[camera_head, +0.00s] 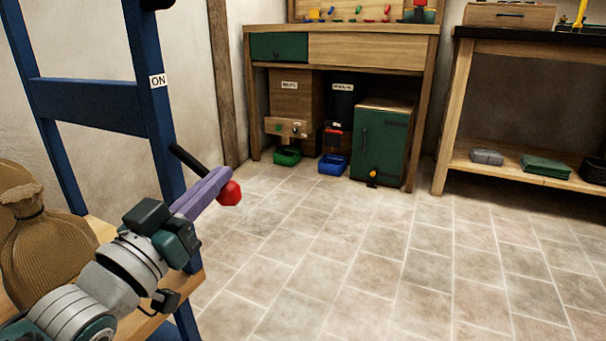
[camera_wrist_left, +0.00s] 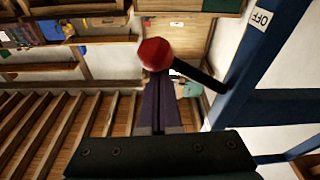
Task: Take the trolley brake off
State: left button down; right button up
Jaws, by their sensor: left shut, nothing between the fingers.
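The trolley (camera_head: 150,120) is a blue upright frame with a wooden deck at the left of the head view. A brake lever, a black rod (camera_head: 186,160) with a red knob (camera_head: 230,193), sticks out from its near post. An "ON" label (camera_head: 158,81) is on the post above the lever. The left wrist view shows an "OFF" label (camera_wrist_left: 259,19) on a blue post, and the red knob (camera_wrist_left: 155,54). My left gripper (camera_head: 222,177) has its purple fingers shut and empty, right at the lever beside the knob. The fingers hide part of the rod; I cannot tell whether they touch it. My right gripper is out of view.
A tied sack (camera_head: 45,240) stands on the trolley deck (camera_head: 190,285). A wooden workbench (camera_head: 372,50) with a green cabinet (camera_head: 380,145) and bins stands at the back wall. Another bench (camera_head: 455,110) is at the right. The tiled floor (camera_head: 400,250) between is clear.

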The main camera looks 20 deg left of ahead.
pick_arm(q)
jog(key=shift+a+f+m, duration=0.1)
jog(key=shift+f+m, duration=0.1)
jog(key=shift+m, duration=0.1)
dwell(0.4)
jog(key=r+p, duration=0.2)
jog(key=r, duration=0.1)
jog(key=r+p, duration=0.1)
jog(key=p, duration=0.1)
jog(key=shift+w+a+r, duration=0.1)
jog(key=shift+w+r, duration=0.2)
jog(key=shift+r, duration=0.05)
jog(key=p+v, duration=0.2)
jog(key=v, duration=0.8)
jog(key=shift+f, duration=0.3)
jog(key=shift+a+r, duration=0.1)
